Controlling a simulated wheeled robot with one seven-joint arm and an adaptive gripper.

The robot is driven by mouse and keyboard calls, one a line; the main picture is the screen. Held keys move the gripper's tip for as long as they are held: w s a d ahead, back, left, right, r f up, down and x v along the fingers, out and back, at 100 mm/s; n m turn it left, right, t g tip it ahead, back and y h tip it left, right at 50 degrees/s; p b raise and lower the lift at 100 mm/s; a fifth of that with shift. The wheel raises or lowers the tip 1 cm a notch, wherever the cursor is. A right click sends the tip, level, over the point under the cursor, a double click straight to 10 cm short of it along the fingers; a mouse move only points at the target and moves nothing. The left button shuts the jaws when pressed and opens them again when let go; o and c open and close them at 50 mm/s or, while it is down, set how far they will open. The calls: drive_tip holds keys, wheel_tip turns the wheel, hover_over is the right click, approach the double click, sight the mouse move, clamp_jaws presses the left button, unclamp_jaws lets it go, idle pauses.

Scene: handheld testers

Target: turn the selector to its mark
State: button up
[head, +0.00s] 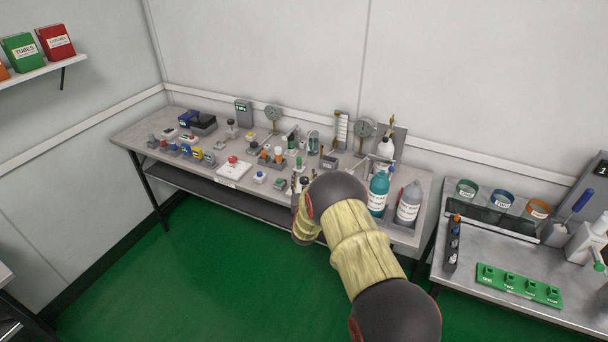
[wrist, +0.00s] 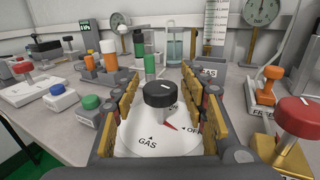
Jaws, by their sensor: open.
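The selector has a black knob (wrist: 159,95) with a white line on top, standing on a white sloped dial (wrist: 139,138). The dial reads GAS at the front and OFF at the right, with small black triangles; another label behind the knob is partly hidden. A red pointer (wrist: 169,124) shows at the knob's foot, on the side toward OFF. My gripper (wrist: 161,78) is open, with its yellow-padded fingers on both sides of the selector and visible gaps to the knob. In the head view my arm covers most of this spot.
A red-topped knob (wrist: 301,114) and an orange-topped one (wrist: 272,77) stand close on the right. Green (wrist: 90,102) and blue (wrist: 57,89) buttons stand on the left. Bottles and a green cylinder (wrist: 151,66) stand behind. In the head view, a teal bottle (head: 378,193) is right of my arm.

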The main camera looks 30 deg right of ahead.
drive_tip(key=v, duration=0.9)
drive_tip(key=shift+o, duration=0.4)
